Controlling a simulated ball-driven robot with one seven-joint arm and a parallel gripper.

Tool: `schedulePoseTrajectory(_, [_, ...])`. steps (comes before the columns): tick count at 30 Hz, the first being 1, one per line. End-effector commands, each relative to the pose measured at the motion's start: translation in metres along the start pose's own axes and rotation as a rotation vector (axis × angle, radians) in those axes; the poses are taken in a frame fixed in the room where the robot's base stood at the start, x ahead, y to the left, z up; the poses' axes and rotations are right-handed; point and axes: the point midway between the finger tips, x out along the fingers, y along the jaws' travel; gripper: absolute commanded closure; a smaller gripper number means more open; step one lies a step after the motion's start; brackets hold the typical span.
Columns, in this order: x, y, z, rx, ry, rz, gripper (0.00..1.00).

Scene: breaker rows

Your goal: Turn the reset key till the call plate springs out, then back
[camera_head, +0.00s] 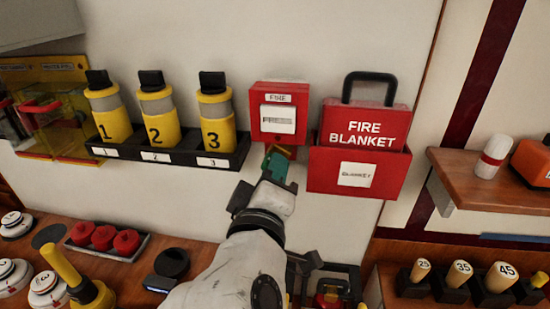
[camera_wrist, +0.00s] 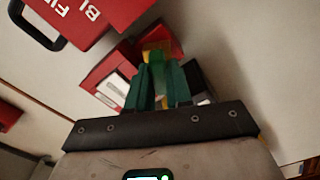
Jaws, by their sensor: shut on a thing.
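The red fire call box (camera_head: 279,97) is on the wall, between the yellow bottles and the fire blanket holder. Its white call plate (camera_head: 278,119) sits in the front; I cannot tell whether it is in or sprung out. A bit of yellow, taken as the reset key (camera_head: 284,151), shows under the box. My gripper (camera_head: 281,164), with green fingers, is just below the box and shut on the key. In the wrist view, the yellow key (camera_wrist: 156,52) shows at the tips of my gripper (camera_wrist: 160,76); the fingers hide most of it.
Close on the right is the red fire blanket holder (camera_head: 320,172). On the left, numbered yellow bottles (camera_head: 158,118) stand in a black rack (camera_head: 185,156). A wooden shelf (camera_head: 495,187) is at far right. Below is a counter with red knobs (camera_head: 103,237).

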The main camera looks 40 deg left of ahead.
Motion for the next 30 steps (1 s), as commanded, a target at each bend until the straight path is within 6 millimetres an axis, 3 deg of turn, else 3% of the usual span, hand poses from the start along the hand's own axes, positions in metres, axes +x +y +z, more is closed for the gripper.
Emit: schedulePoseTrajectory(30, [0.0013, -0.0005, 0.0034, -0.331, -0.005, -0.006, 1.0])
